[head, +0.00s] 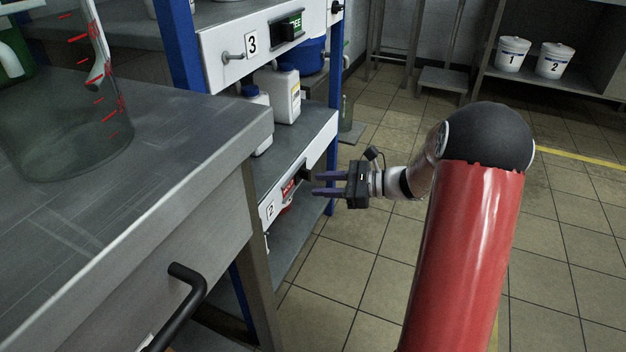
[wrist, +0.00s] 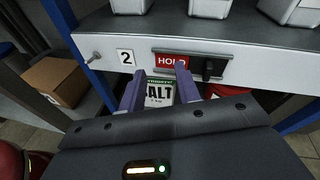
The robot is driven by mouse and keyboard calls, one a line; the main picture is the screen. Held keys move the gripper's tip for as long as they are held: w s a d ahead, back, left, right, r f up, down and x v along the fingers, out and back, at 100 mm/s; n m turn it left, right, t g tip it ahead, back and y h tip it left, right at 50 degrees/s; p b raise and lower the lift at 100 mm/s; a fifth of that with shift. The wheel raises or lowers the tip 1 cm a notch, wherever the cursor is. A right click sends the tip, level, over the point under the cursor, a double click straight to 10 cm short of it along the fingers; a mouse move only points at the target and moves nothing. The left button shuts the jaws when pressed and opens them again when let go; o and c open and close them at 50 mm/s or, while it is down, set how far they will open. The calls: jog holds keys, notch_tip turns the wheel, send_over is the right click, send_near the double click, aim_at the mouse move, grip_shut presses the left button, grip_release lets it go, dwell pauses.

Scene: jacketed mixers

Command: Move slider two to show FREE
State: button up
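Slider two is set in the white front edge of a lower shelf, beside a plate marked 2 (wrist: 125,57); the plate also shows in the head view (head: 270,211). The black slider knob (wrist: 208,68) stands at the right of the window; in the head view, the knob (head: 305,174) is close to my fingertips. My gripper (head: 316,183) is open and empty, facing the shelf edge. In the wrist view, my gripper (wrist: 159,70) has its fingertips left of the knob, before the sign.
Above is another slider, marked 3 (head: 252,43), showing green. White jugs (head: 281,92) stand on the shelf behind slider two. A grey bench (head: 190,150) is at left; tiled floor is clear around my arm.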

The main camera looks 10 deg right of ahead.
aim_at(309, 174)
jog(key=w+d+f+m+t, duration=0.4)
jog(key=w+d+m, duration=0.1)
jog(key=b+x, duration=0.1)
jog(key=x, duration=0.6)
jog(key=shift+s+a, duration=0.1)
grip_shut()
